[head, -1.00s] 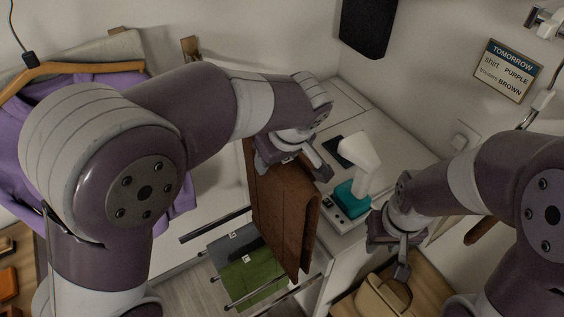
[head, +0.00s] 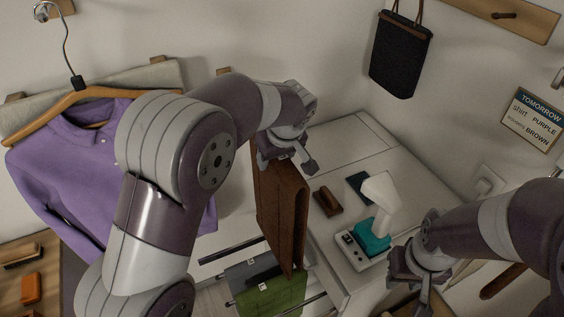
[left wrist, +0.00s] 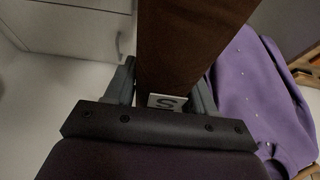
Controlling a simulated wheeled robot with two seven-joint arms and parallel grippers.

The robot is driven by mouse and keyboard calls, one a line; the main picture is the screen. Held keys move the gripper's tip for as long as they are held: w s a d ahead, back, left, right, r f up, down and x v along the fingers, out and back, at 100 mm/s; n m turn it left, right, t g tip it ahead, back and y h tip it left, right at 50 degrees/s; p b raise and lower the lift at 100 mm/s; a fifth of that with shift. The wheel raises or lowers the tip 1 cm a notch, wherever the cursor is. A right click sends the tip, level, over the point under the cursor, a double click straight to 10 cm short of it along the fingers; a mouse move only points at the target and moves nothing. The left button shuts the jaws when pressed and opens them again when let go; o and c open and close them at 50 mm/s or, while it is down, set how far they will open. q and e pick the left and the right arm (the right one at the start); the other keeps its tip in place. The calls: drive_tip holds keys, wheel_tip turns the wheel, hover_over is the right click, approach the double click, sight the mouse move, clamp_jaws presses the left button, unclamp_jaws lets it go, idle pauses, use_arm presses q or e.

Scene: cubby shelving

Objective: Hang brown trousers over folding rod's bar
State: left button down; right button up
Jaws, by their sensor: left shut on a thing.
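The brown trousers (head: 281,215) hang folded and roughly upright from my left gripper (head: 290,165), which is shut on their top edge. In the left wrist view the brown cloth (left wrist: 190,40) lies between the two fingers, with a white tag marked "S". Dark and metal bars (head: 232,250) stick out low in the head view, with grey and green folded cloths hanging there. The trousers hang beside and partly in front of these bars; I cannot tell if they touch. My right gripper (head: 418,285) is at the lower right, away from the trousers; its fingers are unclear.
A white cabinet (head: 345,150) holds a teal-and-white device (head: 372,235), a dark brown object (head: 327,201) and a dark flat item. A purple shirt (head: 75,160) hangs at the left. A sign (head: 533,118) and a black bag (head: 400,55) are on the walls.

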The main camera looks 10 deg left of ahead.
use_arm(q)
drive_tip(key=w+a+p, duration=0.2)
drive_tip(key=w, duration=0.2)
drive_tip(key=w+a+p, duration=0.2)
drive_tip(key=w+a, duration=0.1)
drive_tip(key=w+a+p, duration=0.2)
drive_tip(key=w+p, duration=0.1)
drive_tip(key=w, duration=0.1)
drive_tip(key=shift+w+a+r, duration=0.25)
drive_tip(key=shift+w+a, duration=0.05)
drive_tip(key=shift+a, duration=0.1)
drive_tip(key=shift+w+a+p, duration=0.6)
drive_tip(key=shift+w+p, duration=0.1)
drive_tip(key=shift+w, duration=0.1)
drive_tip(key=shift+w+f+b, duration=0.1)
drive_tip(key=shift+f+b, duration=0.45)
drive_tip(key=shift+f, duration=0.15)
drive_tip(key=shift+c, duration=1.5)
unclamp_jaws()
